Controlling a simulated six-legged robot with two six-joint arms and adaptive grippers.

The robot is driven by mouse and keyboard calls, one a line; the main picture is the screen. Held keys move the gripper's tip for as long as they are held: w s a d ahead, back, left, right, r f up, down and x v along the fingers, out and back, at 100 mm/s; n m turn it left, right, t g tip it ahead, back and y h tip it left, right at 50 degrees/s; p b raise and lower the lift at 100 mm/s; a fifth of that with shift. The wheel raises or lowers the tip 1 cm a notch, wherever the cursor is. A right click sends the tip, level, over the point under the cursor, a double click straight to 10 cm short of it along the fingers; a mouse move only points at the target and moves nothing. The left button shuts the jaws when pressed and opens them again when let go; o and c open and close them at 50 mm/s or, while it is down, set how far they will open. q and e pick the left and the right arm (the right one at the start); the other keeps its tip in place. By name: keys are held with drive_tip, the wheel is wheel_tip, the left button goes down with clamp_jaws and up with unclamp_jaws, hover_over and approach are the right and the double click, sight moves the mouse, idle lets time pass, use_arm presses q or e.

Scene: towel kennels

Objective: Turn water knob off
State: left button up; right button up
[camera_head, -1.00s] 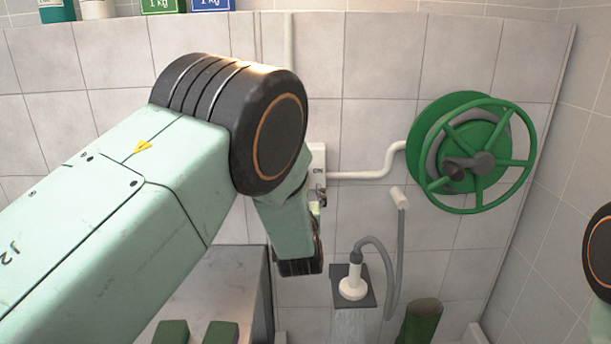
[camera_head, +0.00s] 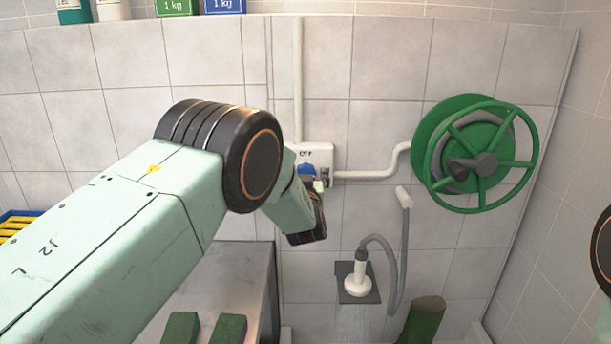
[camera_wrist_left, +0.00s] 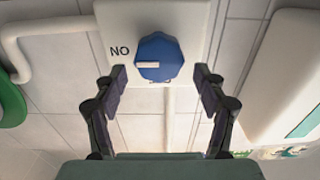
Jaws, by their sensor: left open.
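The blue water knob (camera_head: 309,169) sits on a white wall box (camera_head: 322,152), partly hidden behind my left arm in the head view. "OFF" is printed above it. In the left wrist view the knob (camera_wrist_left: 160,57) faces me, and its white pointer bar is turned toward the upside-down "ON" lettering. My left gripper (camera_wrist_left: 161,74) is open and empty, with one finger on each side just below the knob, apart from it. In the head view its hand is at the box, fingertips hard to make out. My right gripper is out of view.
A shower head (camera_head: 356,280) on a hose sprays faint water below. A white pipe (camera_head: 372,176) runs from the box to a green hose reel (camera_head: 478,155) at right. A grey counter (camera_head: 235,270) stands below my arm. Part of my right arm shows at the right edge.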

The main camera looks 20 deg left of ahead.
use_arm(q)
drive_tip(key=shift+w+f, duration=0.3)
drive_tip(key=shift+w, duration=0.1)
drive_tip(key=shift+c, duration=0.2)
drive_tip(key=shift+w+a+f, duration=0.1)
drive_tip(key=shift+w+f, duration=0.1)
drive_tip(key=shift+w, duration=0.05)
drive_tip(key=c, duration=0.3)
drive_tip(key=shift+s+r, duration=0.3)
drive_tip(key=shift+s, duration=0.1)
drive_tip(key=c, duration=0.8)
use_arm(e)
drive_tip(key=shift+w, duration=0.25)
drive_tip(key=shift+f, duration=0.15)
use_arm(q)
drive_tip(key=shift+a+f+n+b, duration=0.1)
drive_tip(key=shift+n+b, duration=3.25)
drive_tip(key=shift+n, duration=1.15)
drive_tip(key=shift+a+f+n+b, duration=0.1)
drive_tip(key=shift+n+b, duration=3.25)
drive_tip(key=shift+n, duration=1.15)
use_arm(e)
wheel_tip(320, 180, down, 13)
